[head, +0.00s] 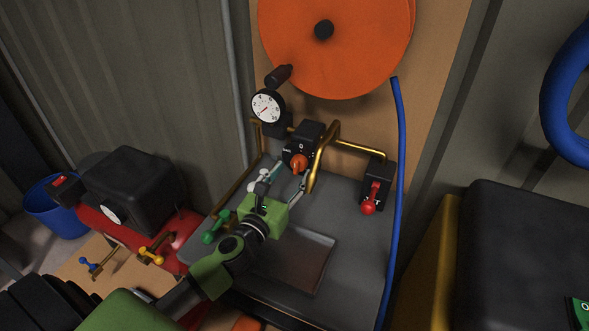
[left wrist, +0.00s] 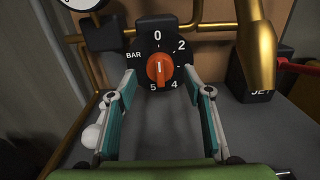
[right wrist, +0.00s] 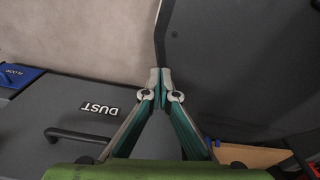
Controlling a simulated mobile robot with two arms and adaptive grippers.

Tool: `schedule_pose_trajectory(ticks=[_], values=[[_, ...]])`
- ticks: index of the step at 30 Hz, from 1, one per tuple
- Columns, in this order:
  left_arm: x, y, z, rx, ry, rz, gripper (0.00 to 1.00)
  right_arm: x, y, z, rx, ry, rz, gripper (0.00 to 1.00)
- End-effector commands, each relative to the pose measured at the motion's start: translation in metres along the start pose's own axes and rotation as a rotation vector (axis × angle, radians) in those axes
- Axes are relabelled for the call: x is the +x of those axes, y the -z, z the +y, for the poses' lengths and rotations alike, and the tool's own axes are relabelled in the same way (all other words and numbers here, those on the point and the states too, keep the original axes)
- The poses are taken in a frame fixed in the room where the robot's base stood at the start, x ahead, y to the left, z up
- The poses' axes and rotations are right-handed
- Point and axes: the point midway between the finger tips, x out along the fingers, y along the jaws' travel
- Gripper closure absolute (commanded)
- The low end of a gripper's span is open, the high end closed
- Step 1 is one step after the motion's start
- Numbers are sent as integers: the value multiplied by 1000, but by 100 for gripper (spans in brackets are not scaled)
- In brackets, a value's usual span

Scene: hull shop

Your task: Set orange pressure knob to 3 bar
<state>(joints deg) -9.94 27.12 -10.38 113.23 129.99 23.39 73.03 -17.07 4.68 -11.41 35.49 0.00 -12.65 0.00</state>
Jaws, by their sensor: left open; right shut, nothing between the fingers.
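The orange pressure knob (head: 299,164) sits on a black dial plate on the bench; it also shows in the left wrist view (left wrist: 160,69). The plate (left wrist: 157,38) reads BAR, with 0 at top, 2 at upper right, 4 at lower right and 5 at bottom. The knob's white line looks upright, towards 0. My left gripper (head: 284,180) is open, its fingers low on either side of the knob, with no clear contact visible. My right gripper (right wrist: 160,82) is shut and empty, away from the knob. A round white gauge (head: 267,106) stands above left.
A brass nozzle (left wrist: 257,50) hangs close right of the knob. A red-handled lever (head: 372,197) is further right, a green-handled valve (head: 215,226) left. The large orange reel (head: 350,40) is above. A shallow tray (head: 315,260) lies in front. The right wrist view shows a DUST label (right wrist: 99,108).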

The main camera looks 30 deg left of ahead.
Motion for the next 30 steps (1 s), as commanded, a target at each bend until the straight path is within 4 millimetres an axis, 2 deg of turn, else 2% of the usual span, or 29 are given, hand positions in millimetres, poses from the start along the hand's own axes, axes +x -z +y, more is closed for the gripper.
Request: schedule_pose_trajectory(ticks=[1,6,16,17,21,30], values=[[7,0,0,0,0,-2,54,2,3,3,1,-3,4,100],[20,1,0,-1,-1,0,54,3,3,4,2,-5,6,100],[23,0,0,-1,-1,1,54,3,0,2,0,-2,1,100],[23,0,0,-1,-1,1,59,3,-1,1,0,-1,1,100],[23,0,0,-1,0,0,93,3,-2,-3,-1,3,-1,100],[23,-1,0,17,0,0,92,0,-1,-8,0,9,0,100]])
